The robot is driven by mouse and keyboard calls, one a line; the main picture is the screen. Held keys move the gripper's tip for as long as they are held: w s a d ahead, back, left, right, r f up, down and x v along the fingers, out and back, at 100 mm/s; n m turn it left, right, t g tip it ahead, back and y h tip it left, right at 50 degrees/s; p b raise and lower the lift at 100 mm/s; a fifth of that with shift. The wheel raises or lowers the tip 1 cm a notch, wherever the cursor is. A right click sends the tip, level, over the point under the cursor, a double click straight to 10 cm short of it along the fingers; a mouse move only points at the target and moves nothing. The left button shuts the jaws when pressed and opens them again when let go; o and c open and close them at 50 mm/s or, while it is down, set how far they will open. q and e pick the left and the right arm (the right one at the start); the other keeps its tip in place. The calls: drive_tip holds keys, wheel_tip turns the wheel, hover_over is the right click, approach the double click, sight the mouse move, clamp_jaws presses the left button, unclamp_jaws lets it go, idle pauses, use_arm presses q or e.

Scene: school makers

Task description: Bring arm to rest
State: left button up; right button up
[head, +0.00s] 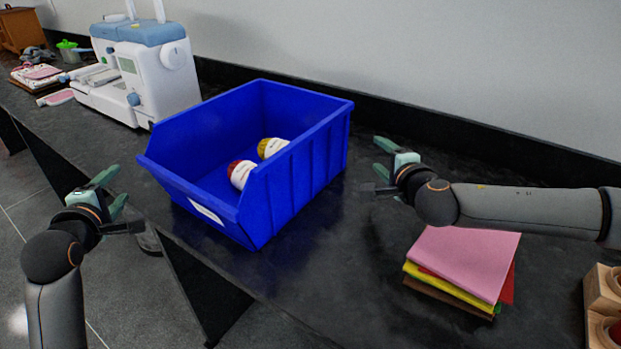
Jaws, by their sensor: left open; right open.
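My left gripper (116,190) is open and empty, out in front of the table's edge at the left. My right gripper (375,165) is open and empty, just right of the blue bin and above the dark tabletop. Its arm comes in from the right, above a stack of folded cloth. The blue bin (322,160) stands upright on the table between the two grippers. Inside it lie a bottle with a red end (238,172) and a bottle with a yellow end (270,147). Neither gripper touches the bin.
A white and blue sewing machine (150,75) stands behind the bin at the left. A cloth stack (465,260), pink on top, lies at the right. A wooden holder (603,300) is at the right edge. The black tabletop (340,270) is clear in front of the bin.

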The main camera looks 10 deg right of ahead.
drive_tip(key=shift+s, duration=0.3)
